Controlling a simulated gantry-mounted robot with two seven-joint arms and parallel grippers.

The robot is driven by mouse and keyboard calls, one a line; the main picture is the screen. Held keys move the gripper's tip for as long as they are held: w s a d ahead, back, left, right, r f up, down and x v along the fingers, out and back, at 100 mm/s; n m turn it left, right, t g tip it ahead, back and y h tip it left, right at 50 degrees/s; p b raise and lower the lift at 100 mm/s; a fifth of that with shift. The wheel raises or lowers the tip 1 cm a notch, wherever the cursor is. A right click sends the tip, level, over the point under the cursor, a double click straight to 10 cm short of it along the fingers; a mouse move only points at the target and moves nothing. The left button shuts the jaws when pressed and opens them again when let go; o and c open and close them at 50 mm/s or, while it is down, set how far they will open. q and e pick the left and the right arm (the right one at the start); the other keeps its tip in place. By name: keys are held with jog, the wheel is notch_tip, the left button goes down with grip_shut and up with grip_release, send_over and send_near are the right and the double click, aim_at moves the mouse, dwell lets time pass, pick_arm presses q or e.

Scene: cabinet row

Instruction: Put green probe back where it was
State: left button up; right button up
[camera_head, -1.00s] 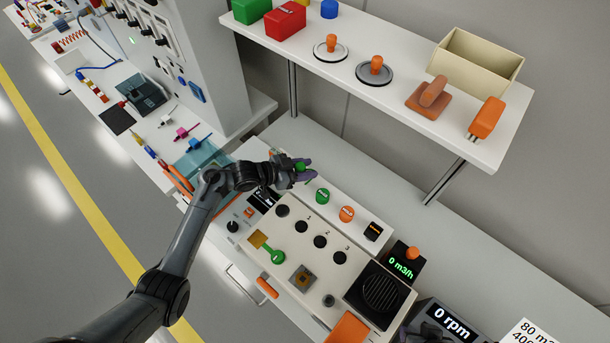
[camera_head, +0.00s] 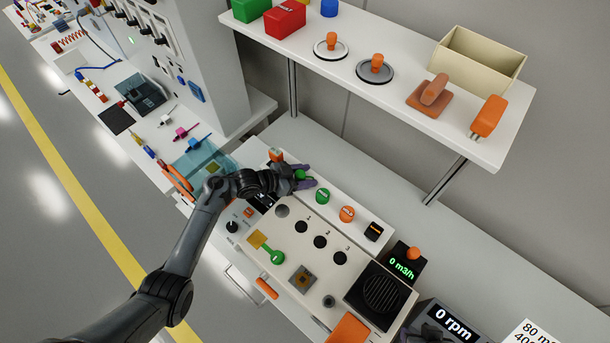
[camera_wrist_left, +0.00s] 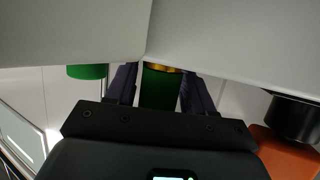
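My left gripper (camera_head: 302,180) is over the white block behind the sloped console, its dark fingers on either side of a green piece (camera_head: 300,174). In the left wrist view this is a green cylinder with a gold band, the green probe (camera_wrist_left: 160,90). It sits between the fingers of my left gripper (camera_wrist_left: 160,85), which appear to press on its sides. Its far end is hidden by a pale surface, so I cannot tell whether it touches the block. My right gripper is not clearly in view.
On the white block (camera_head: 375,249) stand a green knob (camera_head: 322,195) and an orange knob (camera_head: 347,213), close to my gripper. The console (camera_head: 262,222) has several round sockets. A shelf (camera_head: 395,95) with handled tools hangs above, at the right.

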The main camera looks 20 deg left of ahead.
pick_arm(q)
jog(key=shift+o, duration=0.6)
jog(key=shift+r, duration=0.1)
jog(key=shift+s+r, duration=0.1)
jog(key=shift+s, duration=0.05)
jog(key=p+v, duration=0.1)
jog(key=v, duration=1)
jog(key=shift+s+a, duration=0.2)
jog(key=shift+a, duration=0.15)
jog(key=shift+r, duration=0.15)
